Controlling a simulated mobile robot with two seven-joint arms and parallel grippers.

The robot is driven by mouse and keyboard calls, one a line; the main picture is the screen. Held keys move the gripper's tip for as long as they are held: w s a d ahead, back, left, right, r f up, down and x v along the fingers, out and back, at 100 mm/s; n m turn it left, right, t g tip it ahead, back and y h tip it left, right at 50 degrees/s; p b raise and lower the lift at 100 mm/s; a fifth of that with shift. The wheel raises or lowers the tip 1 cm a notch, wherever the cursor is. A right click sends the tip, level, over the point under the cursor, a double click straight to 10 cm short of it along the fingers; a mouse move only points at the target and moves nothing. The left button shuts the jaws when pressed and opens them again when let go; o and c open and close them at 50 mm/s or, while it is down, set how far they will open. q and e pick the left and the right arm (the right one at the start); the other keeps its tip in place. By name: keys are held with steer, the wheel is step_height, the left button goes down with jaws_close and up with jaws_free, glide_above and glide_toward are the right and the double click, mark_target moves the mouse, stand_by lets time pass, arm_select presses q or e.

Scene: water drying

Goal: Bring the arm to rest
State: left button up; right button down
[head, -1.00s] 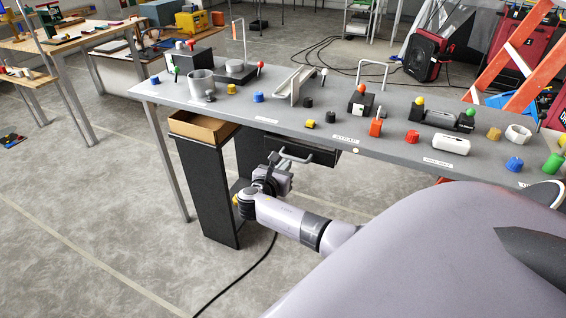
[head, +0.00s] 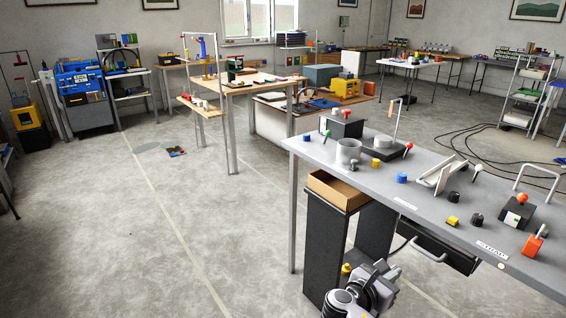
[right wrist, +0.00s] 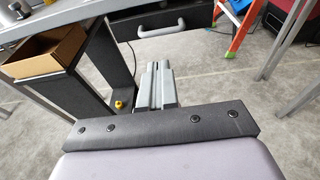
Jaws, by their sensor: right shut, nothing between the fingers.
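My right gripper (head: 392,271) is at the bottom of the head view, in front of the dark stand under the grey bench. Its fingers are shut and empty; they also show in the right wrist view (right wrist: 154,85), pointing away from the camera. In the head view the right gripper is below and left of the drawer handle (head: 428,250), and in the wrist view a gap shows between the fingers and the handle. My left gripper is not in view.
The grey bench (head: 408,207) carries a metal cup (head: 348,151), knobs and small parts. An open cardboard box (head: 335,190) sits on the dark stand (head: 325,235). An orange ladder (right wrist: 238,25) stands beyond in the wrist view.

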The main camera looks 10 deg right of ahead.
steer(key=s+a+f+m+t+y, duration=0.1)
steer(key=s+a+f+m+y, duration=0.2)
steer(key=s+a+f+y, duration=0.3)
steer(key=s+a+f+m+y, duration=0.3)
steer(key=s+a+f+y, duration=0.1)
steer(key=f, duration=0.4)
steer(key=s+a+r+m+t+y, duration=0.3)
steer(key=s+a+m+y, duration=0.3)
steer(key=s+m, duration=0.4)
steer(key=a+r+m, duration=0.1)
steer(key=m, duration=0.3)
steer(key=shift+s+p, duration=0.35)
steer(key=shift+s, duration=0.05)
